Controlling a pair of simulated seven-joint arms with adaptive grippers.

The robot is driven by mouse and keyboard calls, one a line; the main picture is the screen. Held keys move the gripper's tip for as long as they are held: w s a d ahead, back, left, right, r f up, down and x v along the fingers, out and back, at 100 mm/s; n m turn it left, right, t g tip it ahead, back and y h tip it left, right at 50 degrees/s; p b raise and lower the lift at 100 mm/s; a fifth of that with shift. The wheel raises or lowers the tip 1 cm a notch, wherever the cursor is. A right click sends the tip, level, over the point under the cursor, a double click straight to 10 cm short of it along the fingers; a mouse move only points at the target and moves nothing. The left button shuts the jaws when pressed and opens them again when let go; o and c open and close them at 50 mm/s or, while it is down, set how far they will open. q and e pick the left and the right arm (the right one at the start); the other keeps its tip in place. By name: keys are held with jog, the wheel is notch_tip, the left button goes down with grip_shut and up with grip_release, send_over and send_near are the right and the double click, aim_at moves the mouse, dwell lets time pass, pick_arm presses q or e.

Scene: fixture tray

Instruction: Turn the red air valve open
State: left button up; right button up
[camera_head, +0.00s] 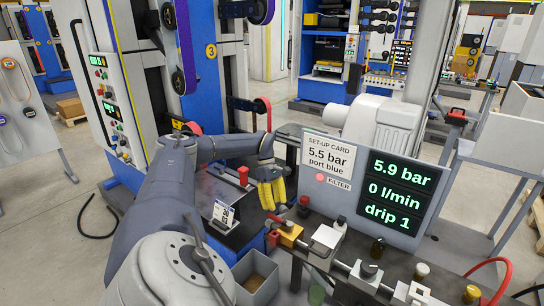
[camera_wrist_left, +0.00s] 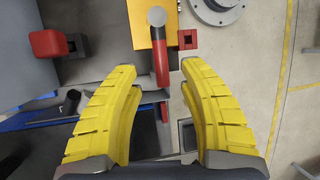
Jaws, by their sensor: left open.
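The red air valve is a red lever (camera_head: 276,218) on a yellow block (camera_head: 291,236) at the left end of the pipe row. In the left wrist view the red lever (camera_wrist_left: 161,62) runs down from a grey round pivot on the yellow block (camera_wrist_left: 140,22). My left gripper (camera_head: 271,204) has yellow fingers pointing down, just above the lever in the head view. In the left wrist view my left gripper (camera_wrist_left: 158,72) is open, with the lever's end between its fingertips and a visible gap on both sides. My right gripper is not in view.
A panel display (camera_head: 393,193) reads 5.9 bar, 0 l/min, drip 1. The set-up card (camera_head: 329,157) reads 5.5 bar, port blue. A red knob (camera_head: 304,201) stands near the valve. Fittings line the pipe to the right. A grey bin (camera_head: 257,275) stands at front left.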

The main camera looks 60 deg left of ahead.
pick_arm(q)
jog(key=v, duration=0.6)
jog(key=shift+r, duration=0.1)
dwell(0.4)
